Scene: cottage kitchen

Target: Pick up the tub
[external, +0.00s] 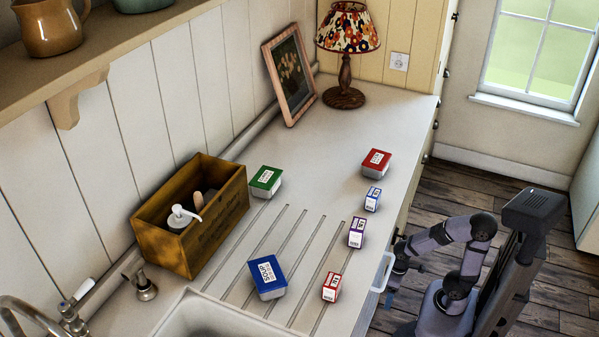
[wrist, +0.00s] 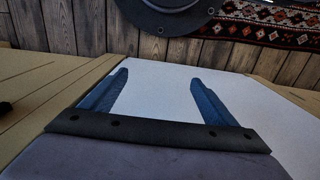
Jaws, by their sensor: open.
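Three tubs stand on the counter in the external view: a blue tub (external: 267,277) near the sink, a green tub (external: 266,181) by the wooden crate, and a red tub (external: 376,163) farther back on the right. My gripper (external: 396,267) is off the counter's right edge, beside the cabinet front, apart from all the tubs. In the wrist view my gripper (wrist: 157,92) shows two blue fingers spread wide with nothing between them. No tub shows in the wrist view.
Small cartons, blue (external: 373,199), purple (external: 357,232) and red (external: 331,287), stand along the counter's right side. A wooden crate (external: 222,232) holding a pump bottle is at left. A lamp (external: 345,75) and picture frame (external: 289,75) stand at the back. The middle counter is clear.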

